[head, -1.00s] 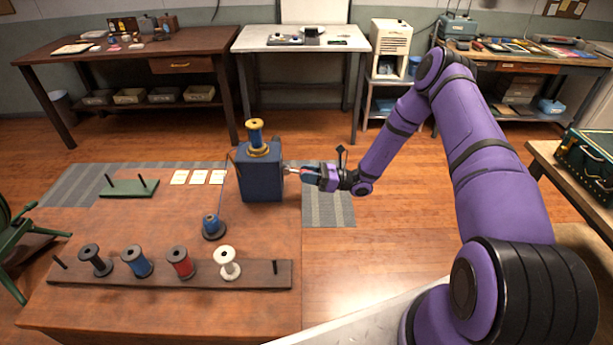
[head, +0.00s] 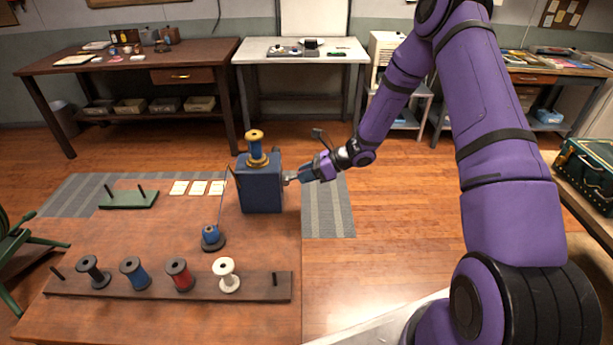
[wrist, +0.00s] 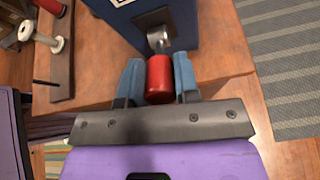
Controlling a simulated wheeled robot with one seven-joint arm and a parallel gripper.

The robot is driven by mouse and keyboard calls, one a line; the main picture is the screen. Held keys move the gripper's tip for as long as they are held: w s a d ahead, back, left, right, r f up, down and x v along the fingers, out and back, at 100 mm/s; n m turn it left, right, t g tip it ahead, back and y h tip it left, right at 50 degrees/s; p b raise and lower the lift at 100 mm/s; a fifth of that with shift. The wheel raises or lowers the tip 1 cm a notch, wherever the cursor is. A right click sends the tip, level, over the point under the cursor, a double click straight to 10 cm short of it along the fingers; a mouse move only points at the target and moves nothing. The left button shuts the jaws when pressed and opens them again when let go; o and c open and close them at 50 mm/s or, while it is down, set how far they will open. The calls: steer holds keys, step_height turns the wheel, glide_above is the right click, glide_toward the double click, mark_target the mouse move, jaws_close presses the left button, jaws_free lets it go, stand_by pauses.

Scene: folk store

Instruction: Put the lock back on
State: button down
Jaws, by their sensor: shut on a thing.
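A dark blue box (head: 261,188) stands on the brown table, with a blue spool with brass-coloured ends (head: 256,148) upright on top. My gripper (head: 300,177) is at the box's right side. In the wrist view, its two blue fingers (wrist: 158,82) are shut on a red cylindrical grip (wrist: 159,77). The red grip meets a metal piece (wrist: 158,38) on the side of the box (wrist: 160,14); whether they are joined is not clear. I cannot pick out a thing that is plainly a lock.
A dark rack (head: 170,287) with several spools lies along the table's near side. A blue conical piece on a dark base (head: 212,238) stands before the box, with a thin rod. A green stand (head: 128,200) and pale cards (head: 198,188) lie behind. Floor right of the table is clear.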

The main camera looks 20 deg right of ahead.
steer(key=shift+r, duration=0.1)
stand_by(0.4)
steer(key=c, duration=0.8)
jaws_free()
steer(key=shift+c, duration=0.2)
steer(key=v, duration=1)
steer(key=shift+d+r, duration=0.25)
steer(key=shift+r, duration=0.05)
steer(key=shift+s, duration=0.1)
steer(key=shift+r, duration=0.1)
